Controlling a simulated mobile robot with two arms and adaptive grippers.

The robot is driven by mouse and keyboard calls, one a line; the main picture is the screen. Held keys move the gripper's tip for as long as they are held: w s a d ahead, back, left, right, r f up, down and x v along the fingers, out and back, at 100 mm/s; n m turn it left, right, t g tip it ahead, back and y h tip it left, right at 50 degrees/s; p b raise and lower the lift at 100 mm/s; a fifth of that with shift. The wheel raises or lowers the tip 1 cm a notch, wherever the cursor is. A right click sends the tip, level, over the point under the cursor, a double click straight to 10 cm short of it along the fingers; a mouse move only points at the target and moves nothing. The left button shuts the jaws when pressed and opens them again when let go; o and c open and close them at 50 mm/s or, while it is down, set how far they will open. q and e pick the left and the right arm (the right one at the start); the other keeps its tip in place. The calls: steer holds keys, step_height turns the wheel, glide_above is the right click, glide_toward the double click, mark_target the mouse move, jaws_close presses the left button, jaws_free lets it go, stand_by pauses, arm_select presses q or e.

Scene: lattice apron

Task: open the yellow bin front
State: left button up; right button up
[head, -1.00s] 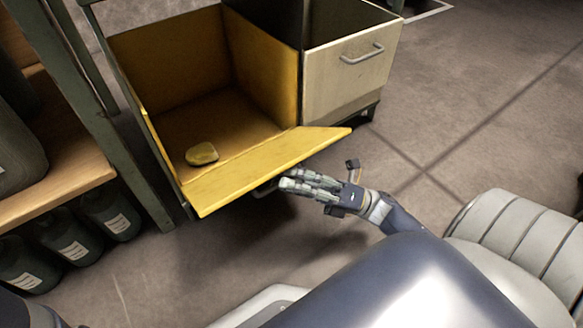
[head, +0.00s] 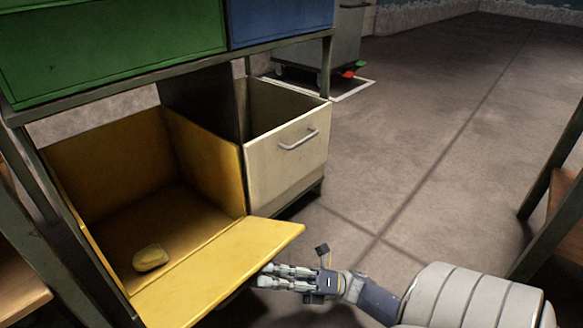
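The yellow bin (head: 95,180) stands at the lower left, under the green and blue bins. Its yellow front (head: 215,275) is swung down and tilted out toward me, so the inside shows. A small yellowish lump (head: 150,257) lies on the bin floor. My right gripper (head: 262,276) is at the outer side of the front, near its right part, with its fingertips close to or under the panel. The bin's handle is hidden, and I cannot tell whether the fingers hold anything. My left gripper is not in view.
A cream bin (head: 285,165) with a grey handle stands right beside the yellow one, open at the top. A green bin (head: 120,45) and a blue bin (head: 280,18) sit above. Shelving (head: 560,180) stands at the right. The floor (head: 420,130) between is clear.

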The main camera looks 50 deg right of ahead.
steer(key=s+d+f, duration=0.2)
steer(key=d+f, duration=0.2)
steer(key=d, duration=0.1)
steer(key=shift+f, duration=0.2)
stand_by(0.5)
steer(key=shift+f, duration=0.1)
stand_by(0.6)
